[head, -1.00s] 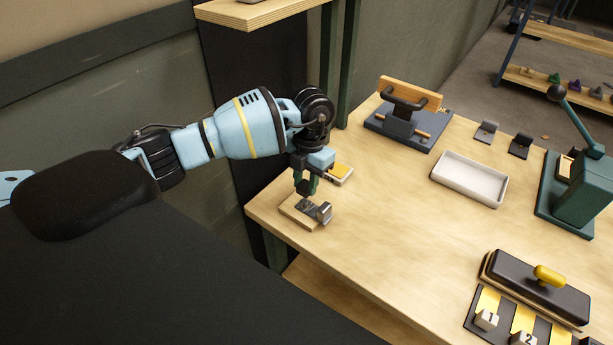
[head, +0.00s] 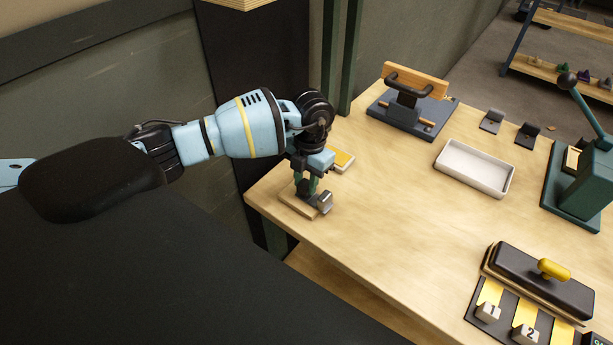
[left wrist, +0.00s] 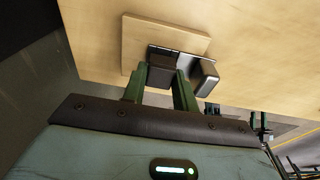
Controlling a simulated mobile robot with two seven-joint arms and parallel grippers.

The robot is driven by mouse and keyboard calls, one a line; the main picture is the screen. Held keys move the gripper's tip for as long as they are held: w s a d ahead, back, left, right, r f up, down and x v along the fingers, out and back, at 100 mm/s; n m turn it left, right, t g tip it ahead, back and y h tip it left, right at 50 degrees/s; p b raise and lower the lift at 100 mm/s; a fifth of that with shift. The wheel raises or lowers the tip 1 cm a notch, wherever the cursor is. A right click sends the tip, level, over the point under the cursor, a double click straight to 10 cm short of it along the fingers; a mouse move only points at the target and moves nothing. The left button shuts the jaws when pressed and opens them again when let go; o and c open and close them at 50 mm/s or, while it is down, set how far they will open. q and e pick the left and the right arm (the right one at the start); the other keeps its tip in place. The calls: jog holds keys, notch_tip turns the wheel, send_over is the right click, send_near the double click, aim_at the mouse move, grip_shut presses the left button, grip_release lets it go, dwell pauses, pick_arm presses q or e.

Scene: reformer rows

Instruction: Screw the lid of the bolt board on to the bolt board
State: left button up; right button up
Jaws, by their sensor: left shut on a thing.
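The bolt board (head: 290,204) is a small pale wooden board near the table's left corner, with a metal plate on it. It also shows in the left wrist view (left wrist: 140,35). A grey metal rounded piece (head: 325,202) stands at the board's right side and shows in the left wrist view (left wrist: 204,76). My left gripper (head: 306,188) points down over the board. Its green fingers are shut on a dark block (left wrist: 162,72), which looks like the lid. The block is at the metal plate; whether it touches is unclear. My right gripper is out of view.
A yellow-topped block (head: 341,160) lies just behind my gripper. A white tray (head: 474,186), a grey fixture with a wooden bar (head: 408,108) and a green lever press (head: 578,190) stand farther off. A black block with a yellow knob (head: 535,280) is at front right. The table middle is clear.

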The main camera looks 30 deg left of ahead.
aim_at(308, 180)
pick_arm(q)
jog(key=shift+f, duration=0.25)
jog(key=o, duration=1)
jog(key=r, duration=0.5)
jog(key=w+r, duration=0.1)
jog(key=r, duration=0.1)
jog(key=shift+r, duration=0.4)
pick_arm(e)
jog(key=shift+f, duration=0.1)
pick_arm(q)
jog(key=shift+r, duration=0.1)
notch_tip(308, 180, up, 7)
jog(key=shift+f+p, duration=0.1)
jog(key=shift+p, duration=1.1)
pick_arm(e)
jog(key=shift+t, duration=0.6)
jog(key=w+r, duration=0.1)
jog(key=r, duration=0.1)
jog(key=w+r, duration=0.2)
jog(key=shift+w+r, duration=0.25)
